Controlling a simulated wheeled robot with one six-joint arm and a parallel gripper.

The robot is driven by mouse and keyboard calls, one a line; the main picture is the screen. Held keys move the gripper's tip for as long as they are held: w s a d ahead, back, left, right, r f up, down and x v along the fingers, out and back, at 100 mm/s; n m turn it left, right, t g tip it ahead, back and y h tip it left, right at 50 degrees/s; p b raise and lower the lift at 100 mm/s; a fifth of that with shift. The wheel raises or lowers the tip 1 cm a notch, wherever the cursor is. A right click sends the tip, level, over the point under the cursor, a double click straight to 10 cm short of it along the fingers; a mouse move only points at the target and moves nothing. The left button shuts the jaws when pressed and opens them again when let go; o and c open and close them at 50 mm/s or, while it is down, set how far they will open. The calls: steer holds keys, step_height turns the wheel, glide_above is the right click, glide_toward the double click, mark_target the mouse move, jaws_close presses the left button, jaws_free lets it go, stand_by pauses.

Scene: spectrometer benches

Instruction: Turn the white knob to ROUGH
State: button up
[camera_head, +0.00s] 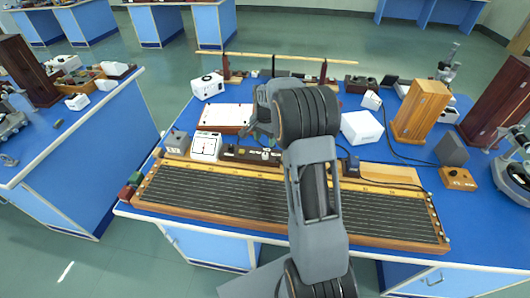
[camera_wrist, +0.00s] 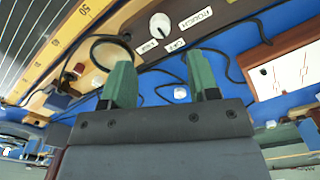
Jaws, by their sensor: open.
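In the head view my arm hides much of the gripper.
Dark cables (camera_wrist: 110,45) loop near the panel. A long slotted wooden board (camera_head: 220,192) lies along the bench front. A white meter (camera_head: 206,146), a white box (camera_head: 361,128) and a wooden block (camera_head: 421,110) stand around my arm.

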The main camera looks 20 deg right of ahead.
mark_target(265, 154)
step_height(265, 154, down, 8)
steer(key=shift+r+p, duration=0.1)
steer(key=shift+p, duration=0.35)
steer(key=c, duration=0.9)
